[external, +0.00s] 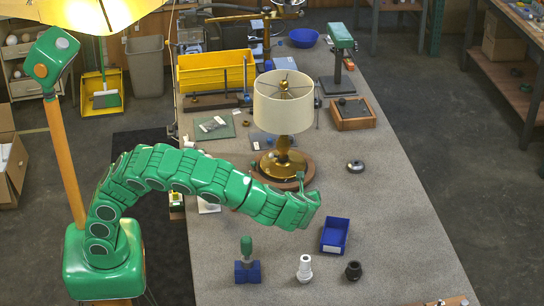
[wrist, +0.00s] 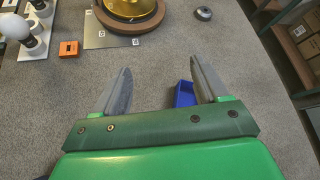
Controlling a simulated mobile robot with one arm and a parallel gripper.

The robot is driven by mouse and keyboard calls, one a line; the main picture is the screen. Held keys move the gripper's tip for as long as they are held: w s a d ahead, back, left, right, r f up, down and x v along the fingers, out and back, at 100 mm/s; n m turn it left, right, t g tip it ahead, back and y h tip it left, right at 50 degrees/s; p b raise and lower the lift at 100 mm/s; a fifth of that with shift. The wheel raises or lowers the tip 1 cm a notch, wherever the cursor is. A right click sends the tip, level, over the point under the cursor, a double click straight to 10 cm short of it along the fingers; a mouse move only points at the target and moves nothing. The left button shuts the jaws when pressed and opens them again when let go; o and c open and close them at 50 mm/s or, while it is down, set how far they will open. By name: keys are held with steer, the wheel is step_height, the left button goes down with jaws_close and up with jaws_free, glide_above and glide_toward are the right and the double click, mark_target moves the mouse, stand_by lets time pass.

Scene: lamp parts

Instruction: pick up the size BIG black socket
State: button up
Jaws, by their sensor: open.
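A black socket (external: 353,270) stands on the grey bench near the front in the external view, right of a white socket (external: 304,268). It does not show in the wrist view. No size label is readable. My gripper (external: 310,190) is raised above the bench, behind and left of the black socket.
A blue bin (external: 335,235) stands behind the black socket; it also shows by the right finger in the wrist view (wrist: 184,94). A green-handled tool in a blue block (external: 247,268) stands left.

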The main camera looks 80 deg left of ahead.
steer(key=w+d+f+m+t, duration=0.3)
steer(key=w+d+f+m, duration=0.3)
steer(key=d, duration=0.5)
steer(key=m+t+h, duration=0.2)
steer(key=m+t, duration=0.1)
glide_toward(356, 264)
steer(key=x, duration=0.2)
steer(key=shift+w+a+f, duration=0.15)
steer(key=shift+w, duration=0.15)
steer(key=shift+f+x, duration=0.1)
steer(key=shift+x, duration=1.85)
steer(key=shift+f+x, duration=0.15)
steer(key=shift+x, duration=1.8)
steer(key=shift+s, duration=0.15)
steer(key=c, duration=1.1)
steer(key=shift+o, duration=0.2)
steer(key=shift+r, duration=0.2)
